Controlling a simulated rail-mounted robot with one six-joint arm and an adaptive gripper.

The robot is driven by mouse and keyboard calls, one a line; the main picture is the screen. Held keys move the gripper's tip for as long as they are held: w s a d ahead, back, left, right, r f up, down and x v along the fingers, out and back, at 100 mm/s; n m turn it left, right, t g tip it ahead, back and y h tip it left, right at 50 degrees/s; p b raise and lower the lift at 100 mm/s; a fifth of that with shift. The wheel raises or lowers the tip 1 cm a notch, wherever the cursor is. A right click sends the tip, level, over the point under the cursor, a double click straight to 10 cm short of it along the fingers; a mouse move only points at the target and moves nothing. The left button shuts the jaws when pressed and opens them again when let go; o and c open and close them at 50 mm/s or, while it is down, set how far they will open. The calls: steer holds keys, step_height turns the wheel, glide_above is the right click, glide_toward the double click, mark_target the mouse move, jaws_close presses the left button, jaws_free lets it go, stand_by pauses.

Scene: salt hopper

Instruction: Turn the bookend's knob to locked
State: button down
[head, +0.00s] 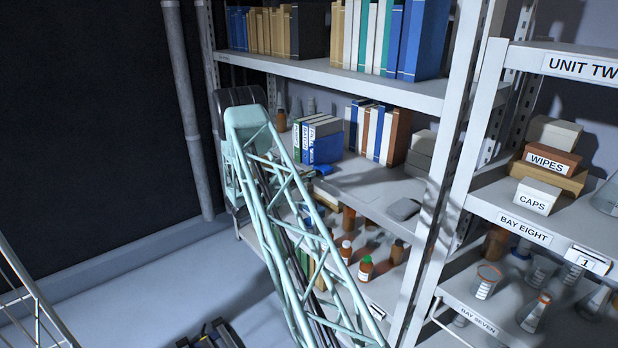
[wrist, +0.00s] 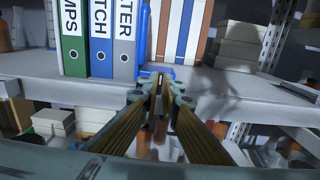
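The blue bookend (head: 327,148) stands at the right end of the binders on the middle shelf. In the wrist view its narrow blue upright (wrist: 143,38) is beside the grey binder, with a blue base (wrist: 153,70) on the shelf. I cannot make out its knob or the knob's setting; my fingertips cover part of the base's front. My gripper (wrist: 160,80) has long brown fingers that run together almost to a point at the shelf's front edge, in line with the base. I see nothing held between them. I cannot tell whether they touch the bookend.
Labelled binders (wrist: 100,38) stand left of the bookend and striped books (wrist: 183,32) right of it. Grey boxes (wrist: 238,45) are farther right. Bottles (head: 365,268) stand on the shelf below.

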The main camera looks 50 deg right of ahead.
steer(key=shift+f+m+b, duration=0.1)
steer(key=shift+m+b, duration=0.5)
steer(key=shift+b, duration=0.4)
steer(key=shift+s+f+m+b, duration=0.1)
steer(key=shift+m+b, duration=4)
steer(key=shift+b, duration=0.9)
steer(key=shift+s+f+m+b, duration=0.1)
steer(key=shift+m+b, duration=4)
steer(key=shift+b, duration=0.9)
steer(key=shift+r, duration=0.1)
steer(key=c, duration=2.9)
jaws_free()
steer(key=shift+a, duration=0.1)
